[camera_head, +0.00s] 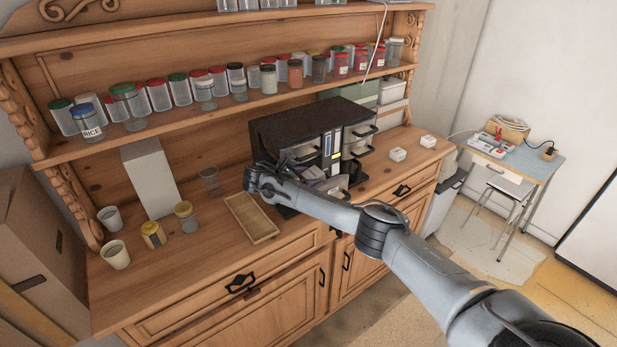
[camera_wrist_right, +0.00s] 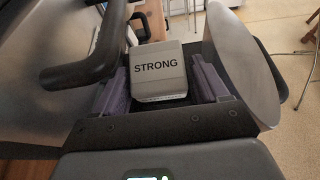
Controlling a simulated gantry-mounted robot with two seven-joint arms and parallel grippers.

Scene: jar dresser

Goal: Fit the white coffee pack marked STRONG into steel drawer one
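The coffee pack marked STRONG (camera_wrist_right: 158,70) is pale grey-white in the right wrist view, its lettering facing the camera. It sits between the two purple-padded fingers of my right gripper (camera_wrist_right: 160,82), which look shut on its sides. In the head view the same gripper (camera_head: 262,180) is at the left front of the black desk organizer (camera_head: 290,125), low near the dresser top. The organizer holds steel drawers with dark handles; I cannot read which is drawer one. A dark bar handle (camera_wrist_right: 92,55) shows close to the gripper in the wrist view. My left gripper is not in view.
Jars and cups stand further left. Two small white packs (camera_head: 397,154) (camera_head: 428,141) stand right of the organizer. A curved metal surface (camera_wrist_right: 242,65) is close in the wrist view.

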